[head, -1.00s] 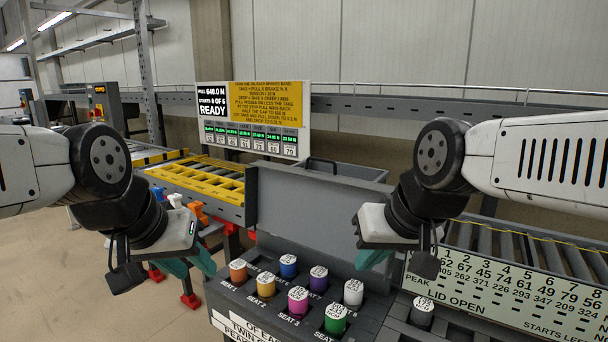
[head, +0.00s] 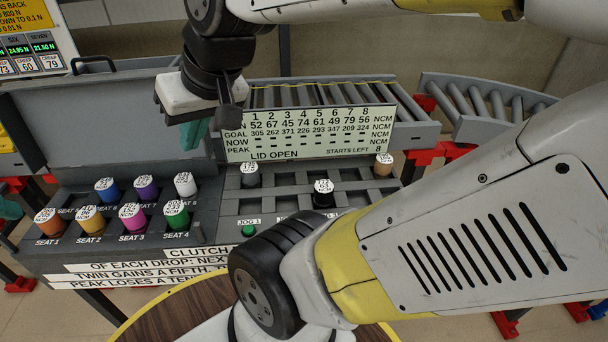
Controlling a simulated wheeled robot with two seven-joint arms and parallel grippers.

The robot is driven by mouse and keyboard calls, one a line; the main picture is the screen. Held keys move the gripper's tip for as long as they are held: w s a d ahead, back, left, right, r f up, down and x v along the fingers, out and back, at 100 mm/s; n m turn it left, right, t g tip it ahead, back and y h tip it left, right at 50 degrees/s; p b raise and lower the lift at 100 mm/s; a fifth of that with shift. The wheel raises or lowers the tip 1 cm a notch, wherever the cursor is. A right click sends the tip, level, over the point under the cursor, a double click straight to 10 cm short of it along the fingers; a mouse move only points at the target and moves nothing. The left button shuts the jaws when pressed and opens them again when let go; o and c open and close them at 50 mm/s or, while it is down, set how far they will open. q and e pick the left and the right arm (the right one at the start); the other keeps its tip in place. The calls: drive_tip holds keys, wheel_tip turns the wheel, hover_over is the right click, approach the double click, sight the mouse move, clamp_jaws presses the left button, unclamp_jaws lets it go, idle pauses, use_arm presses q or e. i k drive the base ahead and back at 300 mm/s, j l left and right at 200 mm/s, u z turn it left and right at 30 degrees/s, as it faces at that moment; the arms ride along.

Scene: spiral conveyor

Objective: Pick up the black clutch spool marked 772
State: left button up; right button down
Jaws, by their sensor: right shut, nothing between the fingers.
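A black spool (head: 323,197) with a white top label stands in the grey tray right of the numbered seats; its label is too small to read surely.
Several coloured spools, such as the green one (head: 177,216), stand in the numbered seats. A sign panel (head: 308,134) reading LID OPEN and a roller conveyor (head: 350,94) stand behind the tray. My own arm link crosses the right foreground, beside the tray's front.

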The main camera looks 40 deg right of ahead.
sight(324, 189)
drive_tip(key=z, duration=1.75)
drive_tip(key=k+j, duration=0.1)
drive_tip(key=j, duration=0.5)
drive_tip(key=k+j, duration=0.15)
drive_tip(key=j, duration=0.15)
